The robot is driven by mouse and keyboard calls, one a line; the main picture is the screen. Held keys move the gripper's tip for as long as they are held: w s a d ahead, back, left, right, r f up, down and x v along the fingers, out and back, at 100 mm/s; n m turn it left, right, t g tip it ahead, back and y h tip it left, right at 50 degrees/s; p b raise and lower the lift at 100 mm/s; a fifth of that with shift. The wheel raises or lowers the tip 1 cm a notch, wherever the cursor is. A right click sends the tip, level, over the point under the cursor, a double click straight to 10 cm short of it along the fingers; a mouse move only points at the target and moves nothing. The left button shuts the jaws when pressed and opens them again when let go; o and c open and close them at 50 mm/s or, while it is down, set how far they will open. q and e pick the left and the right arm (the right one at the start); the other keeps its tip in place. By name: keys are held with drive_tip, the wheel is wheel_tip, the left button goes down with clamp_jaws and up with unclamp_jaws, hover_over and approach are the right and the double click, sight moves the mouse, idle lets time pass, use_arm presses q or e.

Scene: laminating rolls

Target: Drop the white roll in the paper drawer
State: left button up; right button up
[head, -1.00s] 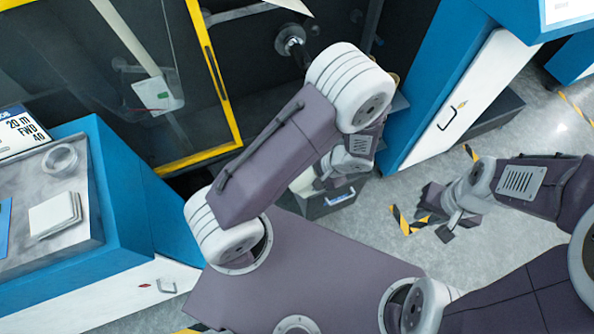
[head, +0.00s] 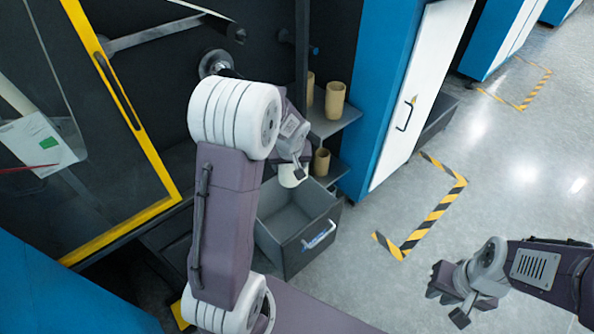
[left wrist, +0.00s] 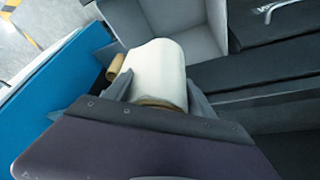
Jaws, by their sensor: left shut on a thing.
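The white roll (left wrist: 158,75) is between the fingers of my left gripper (left wrist: 160,95) in the left wrist view, with its brown core end toward the wrist. In the head view my left gripper (head: 294,172) is shut on it, and only a small part of the roll (head: 290,178) shows beneath the wrist. The open grey drawer (head: 318,238), with a light handle on its front, looks empty. The roll appears above the drawer's back edge. The drawer also shows beyond the roll in the left wrist view (left wrist: 205,30). My right gripper (head: 452,300) is open and empty over the floor.
Tan cores (head: 335,100) stand on grey shelves (head: 338,122) behind the drawer. A blue cabinet with a white door (head: 420,90) is right of them. A yellow-edged machine door (head: 130,125) is at left. The floor (head: 500,180) at right is clear.

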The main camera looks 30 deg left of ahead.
sight(290, 170)
use_arm(q)
drive_tip(key=shift+f+b, duration=2.5)
drive_tip(key=shift+f, duration=0.6)
drive_tip(key=shift+r, duration=0.1)
drive_tip(key=o, duration=1.6)
drive_tip(key=shift+c, duration=0.2)
drive_tip(key=p+v, duration=0.4)
drive_tip(key=v, duration=0.4)
drive_tip(key=shift+d+r, duration=0.1)
drive_tip(key=shift+r, duration=0.15)
drive_tip(key=shift+s+d+r, duration=0.1)
drive_tip(key=shift+s+r, duration=0.05)
drive_tip(key=shift+r, duration=0.15)
